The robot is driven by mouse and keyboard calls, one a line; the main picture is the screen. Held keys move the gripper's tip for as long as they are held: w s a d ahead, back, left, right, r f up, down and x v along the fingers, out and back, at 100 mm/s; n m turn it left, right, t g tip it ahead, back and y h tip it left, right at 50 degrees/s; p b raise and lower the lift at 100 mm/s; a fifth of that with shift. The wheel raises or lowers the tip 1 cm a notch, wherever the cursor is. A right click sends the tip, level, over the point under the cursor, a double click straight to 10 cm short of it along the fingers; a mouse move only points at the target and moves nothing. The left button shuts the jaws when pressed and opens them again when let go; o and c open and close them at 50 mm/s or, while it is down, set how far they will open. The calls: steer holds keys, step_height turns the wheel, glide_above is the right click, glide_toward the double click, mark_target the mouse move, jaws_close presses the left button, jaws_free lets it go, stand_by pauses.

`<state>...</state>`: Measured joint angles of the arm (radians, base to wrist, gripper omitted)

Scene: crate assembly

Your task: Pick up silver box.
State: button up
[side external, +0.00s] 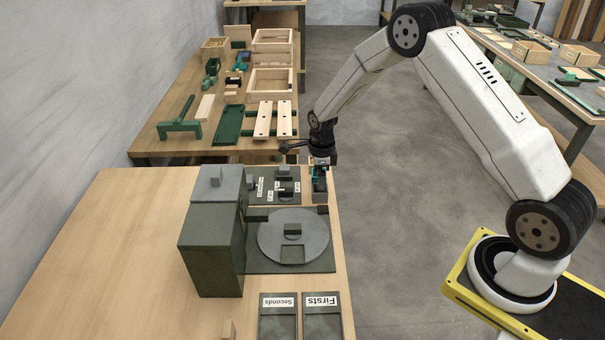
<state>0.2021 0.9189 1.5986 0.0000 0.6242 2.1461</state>
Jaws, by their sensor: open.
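My gripper (320,184) is open and points down at the right edge of the near table, beside the dark panel (288,198) with small white labels. Its fingertips are small and dark here, and I cannot tell whether anything lies between them. No box is clearly silver.
Two dark trays labelled "Seconds" (278,325) and "Firsts" (322,325) lie at the front edge. A small wooden block (228,328) stands left of them. The near table's left side (110,250) is clear. A far table (240,148) holds wooden crates and green parts.

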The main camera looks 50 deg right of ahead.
mark_target(318, 197)
steer(key=shift+f, duration=0.1)
steer(key=shift+d+f, duration=0.1)
steer(key=shift+f, duration=2.4)
steer(key=c, duration=1)
steer(key=shift+r, duration=0.15)
